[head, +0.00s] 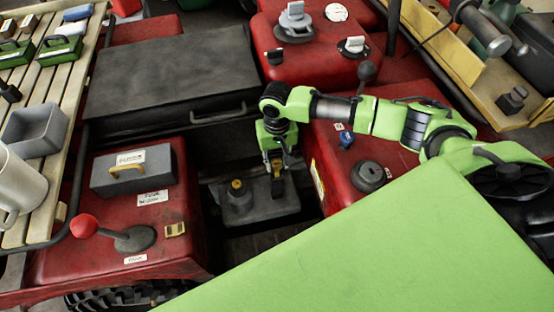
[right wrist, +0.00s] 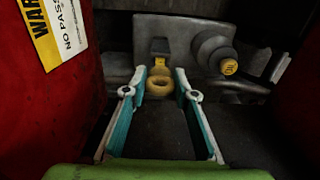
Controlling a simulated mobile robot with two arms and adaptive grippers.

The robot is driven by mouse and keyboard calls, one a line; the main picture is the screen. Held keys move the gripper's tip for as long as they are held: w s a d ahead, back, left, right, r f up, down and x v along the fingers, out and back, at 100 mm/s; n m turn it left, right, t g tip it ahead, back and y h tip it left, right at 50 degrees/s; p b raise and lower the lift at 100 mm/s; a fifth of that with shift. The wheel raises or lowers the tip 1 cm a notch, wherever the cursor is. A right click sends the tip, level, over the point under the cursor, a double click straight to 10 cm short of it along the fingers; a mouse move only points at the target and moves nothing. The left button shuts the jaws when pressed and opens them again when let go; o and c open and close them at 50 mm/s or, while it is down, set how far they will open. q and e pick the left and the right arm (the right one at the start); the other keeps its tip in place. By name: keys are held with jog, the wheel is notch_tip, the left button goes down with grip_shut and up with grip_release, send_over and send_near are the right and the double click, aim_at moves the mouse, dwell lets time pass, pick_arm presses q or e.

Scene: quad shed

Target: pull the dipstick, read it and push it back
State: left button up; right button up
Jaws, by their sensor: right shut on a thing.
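The dipstick's yellow ring handle (right wrist: 160,86) sits between the fingertips of my right gripper (right wrist: 161,80) in the right wrist view. The gripper is shut on the ring. In the head view my right gripper (head: 277,172) reaches down into the gap between the red body panels, over the grey engine block (head: 265,211). The dipstick's shaft is hidden, so I cannot tell how far it sits in its tube. My left gripper is out of view.
Red panels flank the gap; the right one carries a warning label (head: 317,180). A red-knobbed lever (head: 84,226) and a grey box with a yellow handle (head: 135,171) are at left. A slatted bench (head: 83,62) holds a mug (head: 20,188) and a grey tray (head: 38,130).

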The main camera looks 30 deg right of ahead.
aim_at(277, 166)
jog(key=shift+f+b, duration=0.55)
jog(key=shift+f, duration=1.05)
jog(key=shift+f+b, duration=0.45)
jog(key=shift+f, duration=0.7)
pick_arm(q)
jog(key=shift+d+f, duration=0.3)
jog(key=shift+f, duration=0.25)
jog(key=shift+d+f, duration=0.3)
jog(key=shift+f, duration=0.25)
pick_arm(e)
jog(key=shift+f, duration=0.15)
jog(key=shift+s+f, duration=0.15)
jog(key=o, duration=1)
jog(key=shift+a, duration=0.1)
jog(key=shift+o, duration=0.2)
notch_tip(277, 166, up, 8)
jog(key=shift+r, duration=0.2)
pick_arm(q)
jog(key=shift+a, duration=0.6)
